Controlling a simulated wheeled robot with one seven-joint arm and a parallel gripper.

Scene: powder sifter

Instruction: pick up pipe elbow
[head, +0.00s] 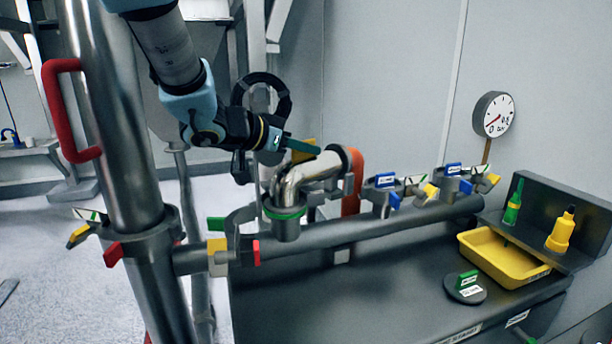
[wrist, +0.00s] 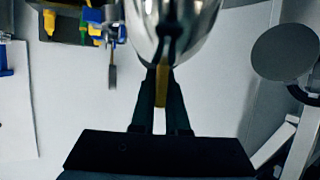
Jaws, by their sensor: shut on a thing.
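The pipe elbow (head: 306,177) is a shiny silver bent pipe with a green ring near its lower end. In the head view it stands in front of the horizontal steel pipe (head: 345,229), its far end by an orange-red part. I cannot tell whether it touches that pipe. My gripper (head: 302,148) reaches it from the upper left, at its upper side. In the wrist view the elbow (wrist: 172,25) fills the top middle, with my gripper's fingers (wrist: 162,72) close together at its lower edge. My gripper is shut on the elbow; the exact contact is partly hidden.
Clamps with blue, yellow and white handles (head: 385,181) sit along the pipe. A thick vertical column (head: 118,130) with a red handle (head: 66,110) stands at left. A yellow tray (head: 500,262), a black disc (head: 464,289) and bottles (head: 562,232) are on the dark bench at right.

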